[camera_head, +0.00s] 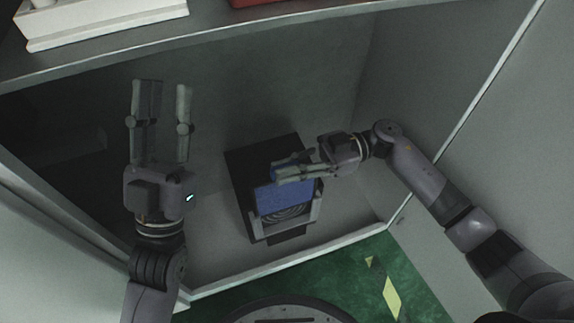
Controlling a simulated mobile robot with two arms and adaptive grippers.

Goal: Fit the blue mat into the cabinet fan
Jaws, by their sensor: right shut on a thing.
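The cabinet fan (252,208) is a dark box standing on the cabinet floor, with a grey frame and a round ringed grille at its front. The blue mat (285,196) is at the fan's front opening, above the grille. Whether it is seated inside or only in front, I cannot tell. My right gripper (279,175) reaches in from the right and is shut on the mat's upper edge; its fingers hide part of it. My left gripper (164,88) is open and empty at the left, fingers pointing to the back of the cabinet, apart from the fan.
The cabinet walls enclose both sides, and a shelf edge (200,55) runs across the top. A white box (105,24) and a red thing (262,2) are on the shelf. Cabinet floor is clear right of the fan. A green floor (345,280) with yellow marking lies in front.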

